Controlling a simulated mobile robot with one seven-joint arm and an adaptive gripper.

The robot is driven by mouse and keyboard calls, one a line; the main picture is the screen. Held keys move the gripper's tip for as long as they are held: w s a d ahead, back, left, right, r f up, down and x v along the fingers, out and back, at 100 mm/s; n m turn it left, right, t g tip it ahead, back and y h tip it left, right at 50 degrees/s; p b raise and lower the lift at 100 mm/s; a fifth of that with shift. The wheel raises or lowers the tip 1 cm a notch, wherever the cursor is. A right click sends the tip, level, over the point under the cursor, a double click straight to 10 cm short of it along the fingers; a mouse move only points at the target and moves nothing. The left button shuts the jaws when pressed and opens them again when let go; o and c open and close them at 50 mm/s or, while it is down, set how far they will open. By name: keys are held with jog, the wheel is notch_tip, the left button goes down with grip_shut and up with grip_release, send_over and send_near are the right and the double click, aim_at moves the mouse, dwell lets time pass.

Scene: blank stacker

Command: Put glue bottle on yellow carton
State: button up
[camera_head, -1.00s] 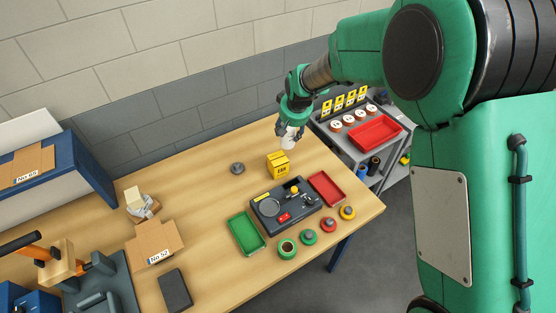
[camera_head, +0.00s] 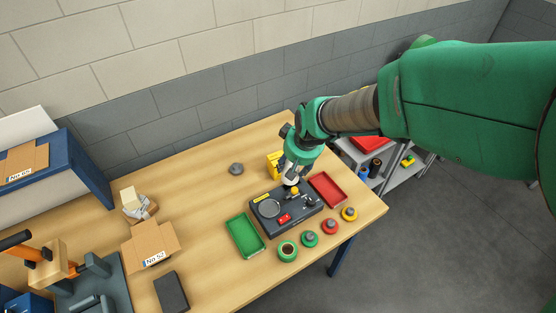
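The yellow carton (camera_head: 272,164) stands on the wooden table behind the black tray, its right part hidden by my gripper. My gripper (camera_head: 291,177) points down just right of and in front of the carton, near the black tray's back edge. A white object, which looks like the glue bottle (camera_head: 290,181), shows between its fingers. The fingers appear shut on it, but the grip is small and partly hidden. I cannot tell exactly how high the bottle is above the table, or whether it touches the carton.
A grey disc (camera_head: 236,169) lies left of the carton. Bare table surrounds the disc.

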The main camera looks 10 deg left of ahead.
jog(key=shift+s+d, duration=0.2)
jog(key=shift+s, duration=0.4)
jog(key=shift+w, duration=0.1)
jog(key=w+a, duration=0.3)
jog(key=w, duration=0.4)
jog(key=w+a+f+b, duration=0.1)
jog(key=w+a, duration=0.3)
jog(key=w, duration=0.3)
jog(key=shift+a+f, duration=0.3)
jog(key=shift+f+b, duration=0.4)
jog(key=shift+f, duration=1.35)
jog(key=shift+f, duration=0.15)
jog(key=o, duration=1.5)
